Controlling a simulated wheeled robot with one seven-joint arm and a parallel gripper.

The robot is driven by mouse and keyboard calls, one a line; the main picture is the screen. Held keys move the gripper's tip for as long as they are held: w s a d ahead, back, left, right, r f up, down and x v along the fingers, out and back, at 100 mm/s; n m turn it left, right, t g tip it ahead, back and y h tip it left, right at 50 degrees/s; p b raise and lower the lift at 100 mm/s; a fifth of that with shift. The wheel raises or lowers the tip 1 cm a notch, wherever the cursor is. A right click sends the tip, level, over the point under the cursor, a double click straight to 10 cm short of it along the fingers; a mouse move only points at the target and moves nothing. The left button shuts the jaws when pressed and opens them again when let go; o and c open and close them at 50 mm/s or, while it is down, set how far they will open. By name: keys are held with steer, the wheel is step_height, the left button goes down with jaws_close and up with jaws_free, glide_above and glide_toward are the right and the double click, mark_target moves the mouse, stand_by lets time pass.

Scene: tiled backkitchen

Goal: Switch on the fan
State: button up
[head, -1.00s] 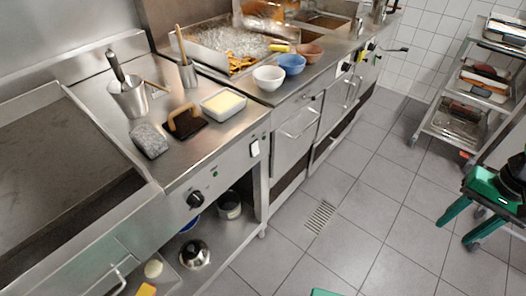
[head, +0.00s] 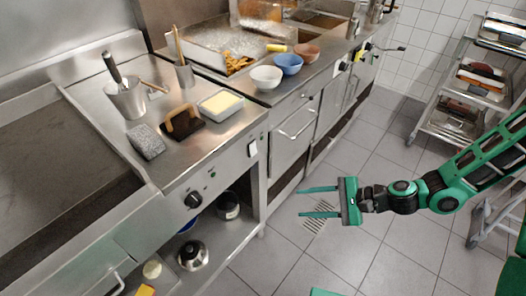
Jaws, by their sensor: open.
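No fan can be made out in the head view. The steel counter's front panel carries a black knob (head: 193,200), a small green light near it and a white switch plate (head: 252,149) further right. My gripper (head: 301,203) is green, open and empty. Its two fingers point left, in front of the counter and to the right of the switch plate, apart from it in the picture. Another white switch plate (head: 345,66) and dark knobs show on the front further along the line.
The counter top (head: 95,95) bears a steel pot (head: 127,100), a grey block, a brush and a butter dish (head: 221,104). White, blue and brown bowls stand further back. A wheeled rack (head: 470,95) stands at right. The tiled floor (head: 350,135) before the counter is clear.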

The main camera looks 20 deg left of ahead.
steer(key=w+a+r+m+t+y, duration=0.2)
steer(key=a+r+m+y, duration=0.1)
steer(key=a+m, duration=0.25)
steer(key=m+t+y, duration=0.1)
steer(key=m+t, duration=0.4)
steer(key=m, duration=0.2)
glide_toward(254, 147)
steer(key=x, duration=0.7)
steer(key=shift+a, duration=0.15)
steer(key=shift+c, duration=0.7)
